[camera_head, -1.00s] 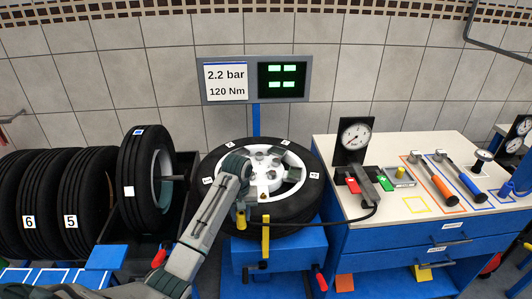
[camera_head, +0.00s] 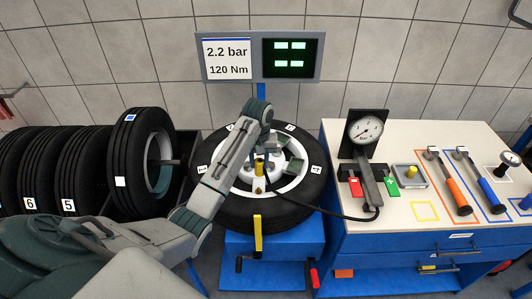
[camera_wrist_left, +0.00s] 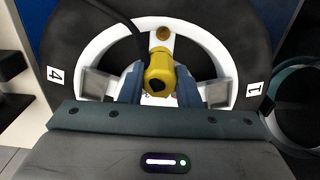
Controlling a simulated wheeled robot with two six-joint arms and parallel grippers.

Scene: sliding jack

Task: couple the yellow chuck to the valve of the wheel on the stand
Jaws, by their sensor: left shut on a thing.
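The wheel (camera_head: 212,185) lies flat on the blue stand (camera_head: 275,246), its pale rim facing up. My left gripper (camera_head: 260,160) is over the middle of the rim, shut on the yellow chuck (camera_head: 259,168). In the left wrist view the chuck (camera_wrist_left: 158,72) sits between the two grey-blue fingers, in front of the rim (camera_wrist_left: 108,45). A round brass-coloured spot (camera_wrist_left: 163,33) shows on the rim just beyond the chuck. I cannot tell whether it is the valve, or whether the chuck touches anything. My right gripper is not in view.
A black hose (camera_head: 325,215) runs from the chuck to the gauge (camera_head: 365,130) on the workbench (camera_head: 440,215). A yellow upright piece (camera_head: 257,238) stands at the stand's front. Several tyres (camera_head: 85,180) stand at left. Hammer-like tools (camera_head: 450,183) lie on the bench.

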